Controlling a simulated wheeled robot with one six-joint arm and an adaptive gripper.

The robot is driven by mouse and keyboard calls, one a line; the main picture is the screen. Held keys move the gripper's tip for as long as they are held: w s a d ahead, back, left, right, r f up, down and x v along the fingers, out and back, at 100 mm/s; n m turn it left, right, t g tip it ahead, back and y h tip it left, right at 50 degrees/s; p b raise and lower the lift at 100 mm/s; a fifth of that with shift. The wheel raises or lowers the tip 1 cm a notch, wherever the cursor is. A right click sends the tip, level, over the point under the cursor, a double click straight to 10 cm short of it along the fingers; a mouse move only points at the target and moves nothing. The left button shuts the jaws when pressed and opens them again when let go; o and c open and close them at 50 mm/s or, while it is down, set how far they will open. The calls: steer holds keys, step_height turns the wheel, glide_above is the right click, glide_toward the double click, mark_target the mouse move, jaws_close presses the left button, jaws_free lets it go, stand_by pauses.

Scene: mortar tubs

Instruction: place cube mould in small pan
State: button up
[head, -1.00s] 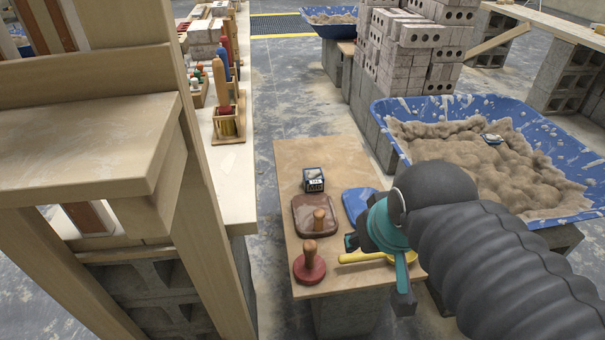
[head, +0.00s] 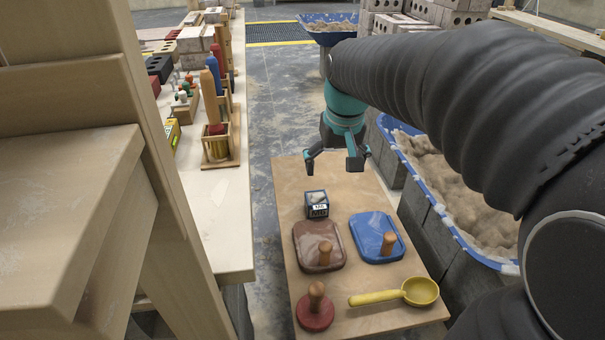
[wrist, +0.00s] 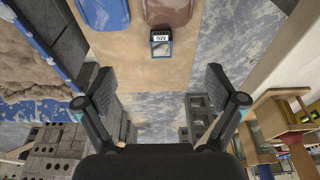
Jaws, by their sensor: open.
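The cube mould (head: 317,211) is a small dark cube with a pale top and a white label, standing upright on the low wooden table near its far end. In the wrist view the cube (wrist: 161,43) lies ahead of my fingers. My gripper (head: 333,166) is open and empty, above and beyond the cube in the head view, touching nothing. Its spread fingers also show in the wrist view (wrist: 157,82). I cannot tell which thing is the small pan. A brown pan-like piece (head: 307,250) and a blue one (head: 366,224) lie nearer, each with an upright wooden handle over it.
A red disc with a wooden knob (head: 315,311) and a yellow ladle (head: 419,291) lie at the table's near end. A blue sand tub (head: 428,185) stands right. A bench with tools (head: 227,205) runs along the left. The table's far end (head: 289,180) is bare.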

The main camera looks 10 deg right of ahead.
mark_target(316, 194)
steer(key=w+f+g+b, duration=0.2)
steer(key=w+f+g, duration=0.1)
steer(key=w+f, duration=1)
steer(key=f, duration=0.2)
steer(key=w+f+b, duration=0.1)
steer(key=f, duration=0.1)
steer(key=w+f, duration=0.1)
steer(key=f, duration=0.2)
steer(key=shift+w, duration=0.15)
steer(key=shift+s+f+b, duration=0.2)
steer(key=shift+f+b, duration=0.5)
steer(key=shift+f, duration=1.9)
steer(key=shift+r, duration=0.1)
steer(key=c, duration=1.7)
